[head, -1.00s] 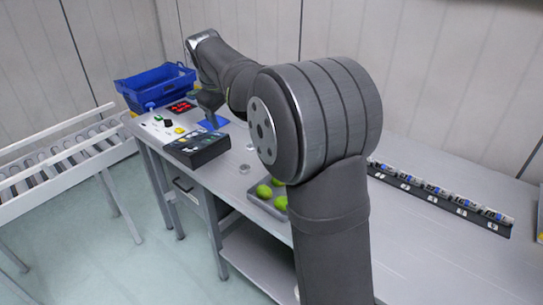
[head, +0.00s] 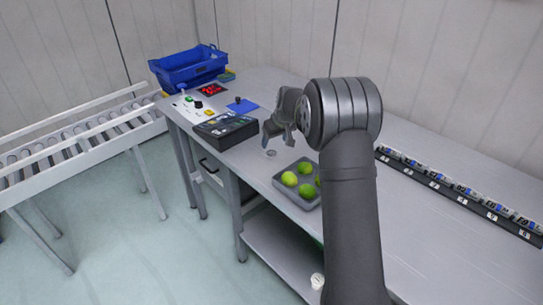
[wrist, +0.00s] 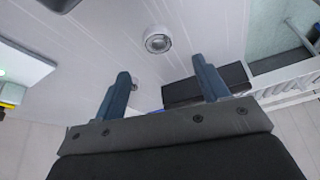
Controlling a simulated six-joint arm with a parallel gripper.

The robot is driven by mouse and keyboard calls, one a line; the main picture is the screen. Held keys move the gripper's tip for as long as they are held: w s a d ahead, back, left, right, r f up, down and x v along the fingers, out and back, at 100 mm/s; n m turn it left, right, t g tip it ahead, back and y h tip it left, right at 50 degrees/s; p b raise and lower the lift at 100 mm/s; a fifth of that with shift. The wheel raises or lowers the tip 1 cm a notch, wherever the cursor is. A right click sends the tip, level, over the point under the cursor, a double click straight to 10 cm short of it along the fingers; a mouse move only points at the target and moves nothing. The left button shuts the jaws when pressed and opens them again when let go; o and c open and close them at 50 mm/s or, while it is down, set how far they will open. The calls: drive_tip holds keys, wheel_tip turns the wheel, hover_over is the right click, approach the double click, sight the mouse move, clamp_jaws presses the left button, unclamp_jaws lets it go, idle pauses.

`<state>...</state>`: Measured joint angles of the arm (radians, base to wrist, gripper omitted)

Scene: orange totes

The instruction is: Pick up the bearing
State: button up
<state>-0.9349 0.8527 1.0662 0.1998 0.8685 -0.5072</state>
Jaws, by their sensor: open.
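The bearing (head: 271,153) is a small metallic ring lying on the grey table, left of the tray of green fruit. It also shows in the wrist view, where the bearing (wrist: 158,40) lies on bare table beyond the fingertips and between their lines. My gripper (head: 277,140) is low over the table close to the bearing in the head view. In the wrist view my gripper (wrist: 161,66) has its two blue-grey fingers wide apart with nothing between them. The bearing is apart from both fingers there.
A grey tray (head: 281,185) of green fruit stands just right of the bearing. A black box (head: 226,131) stands to its left. A labelled rail (head: 460,193) runs along the right; the table between is clear.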

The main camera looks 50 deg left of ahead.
sight(272, 154)
drive_tip(key=x, duration=0.7)
drive_tip(key=shift+d+f, duration=0.15)
drive_tip(key=shift+f, duration=0.15)
drive_tip(key=c, duration=1.1)
